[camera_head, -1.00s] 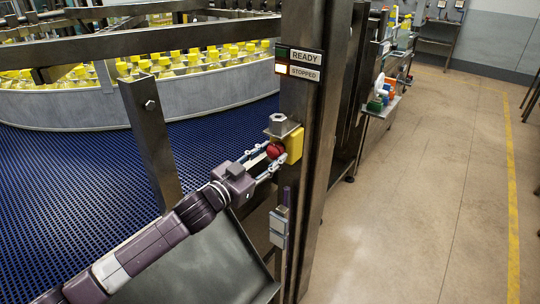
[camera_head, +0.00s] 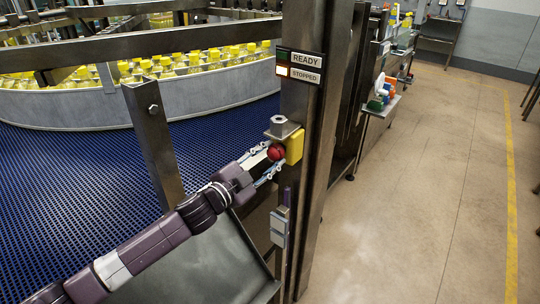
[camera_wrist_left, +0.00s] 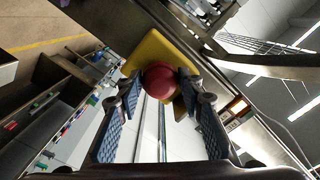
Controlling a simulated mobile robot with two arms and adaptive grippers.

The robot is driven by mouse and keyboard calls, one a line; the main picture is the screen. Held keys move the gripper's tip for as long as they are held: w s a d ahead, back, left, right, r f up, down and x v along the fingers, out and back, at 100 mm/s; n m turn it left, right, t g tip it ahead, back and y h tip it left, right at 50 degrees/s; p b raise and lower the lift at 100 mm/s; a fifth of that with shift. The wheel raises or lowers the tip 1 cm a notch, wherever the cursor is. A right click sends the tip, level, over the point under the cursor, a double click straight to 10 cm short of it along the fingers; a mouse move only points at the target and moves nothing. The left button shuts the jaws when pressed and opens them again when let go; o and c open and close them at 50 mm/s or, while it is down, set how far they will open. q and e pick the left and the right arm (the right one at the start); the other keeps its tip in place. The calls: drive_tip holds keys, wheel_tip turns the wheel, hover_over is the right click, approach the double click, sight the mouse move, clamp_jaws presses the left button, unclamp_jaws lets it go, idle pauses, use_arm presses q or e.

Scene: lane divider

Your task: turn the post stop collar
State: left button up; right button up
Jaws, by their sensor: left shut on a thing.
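The post stop is a round red knob (camera_head: 277,152) on a yellow box (camera_head: 294,146) fixed to the steel post (camera_head: 306,190). My left gripper (camera_head: 272,158) reaches it from the left and is shut on the red knob, with one finger on each side. In the left wrist view the red knob (camera_wrist_left: 159,81) sits between the two finger pads, in front of the yellow plate (camera_wrist_left: 150,50). No separate collar can be made out; the fingers partly cover the knob's sides. My right gripper is not in view.
A sign on the post reads READY and STOPPED (camera_head: 305,76); the lamp beside STOPPED is lit. A metal bracket (camera_head: 281,127) juts out above the knob. A grey box (camera_head: 279,226) hangs below it. The floor (camera_head: 430,190) to the right is clear.

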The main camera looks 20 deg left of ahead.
use_arm(q)
drive_tip(key=shift+m, duration=0.3)
drive_tip(key=o, duration=1.2)
drive_tip(key=shift+w, duration=0.1)
drive_tip(key=shift+c, duration=0.2)
drive_tip(key=v, duration=1.2)
